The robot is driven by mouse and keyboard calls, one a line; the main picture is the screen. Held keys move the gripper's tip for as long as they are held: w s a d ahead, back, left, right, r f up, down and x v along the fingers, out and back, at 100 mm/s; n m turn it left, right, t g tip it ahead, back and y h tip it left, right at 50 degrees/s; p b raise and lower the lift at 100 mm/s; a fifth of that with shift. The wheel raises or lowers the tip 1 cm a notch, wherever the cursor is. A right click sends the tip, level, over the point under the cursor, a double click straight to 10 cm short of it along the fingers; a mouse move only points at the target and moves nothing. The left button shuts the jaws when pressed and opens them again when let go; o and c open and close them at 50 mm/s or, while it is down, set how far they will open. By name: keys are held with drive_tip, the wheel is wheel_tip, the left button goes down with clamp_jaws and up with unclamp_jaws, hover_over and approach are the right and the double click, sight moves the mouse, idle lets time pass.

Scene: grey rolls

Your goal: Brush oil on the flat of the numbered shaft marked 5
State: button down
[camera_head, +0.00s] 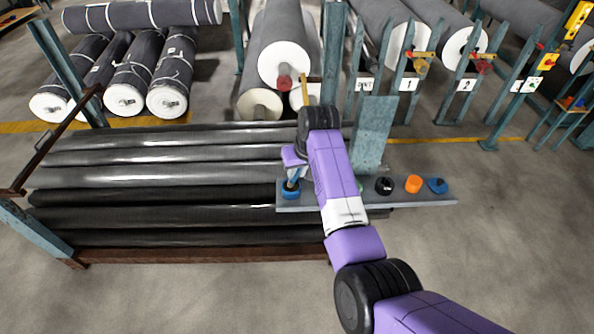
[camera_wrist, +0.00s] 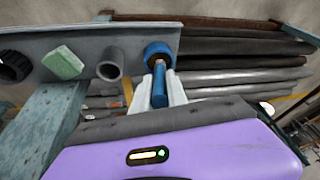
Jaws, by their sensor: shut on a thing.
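My gripper (camera_head: 292,172) is at the left end of a narrow grey shelf (camera_head: 420,200). In the wrist view its pale fingers (camera_wrist: 160,90) are shut on a blue handle (camera_wrist: 160,84), which looks like the brush. The far end of the handle meets a blue round holder (camera_wrist: 158,53) on the shelf; I cannot tell how deep it sits. The holder also shows in the head view (camera_head: 290,190). Small plates marked 1 (camera_head: 409,84) and 2 (camera_head: 466,85) hang on the stands behind. I cannot make out a shaft marked 5.
The shelf also carries a black piece (camera_head: 384,186), an orange piece (camera_head: 413,184) and a blue piece (camera_head: 438,186). In the wrist view a grey tube (camera_wrist: 110,65) and a green block (camera_wrist: 64,63) are beside the holder. Long dark rolls (camera_head: 170,178) fill the left rack.

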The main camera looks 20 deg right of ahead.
drive_tip(key=shift+s+f, duration=0.1)
drive_tip(key=shift+r+p, duration=1.9)
drive_tip(key=shift+r, duration=1.65)
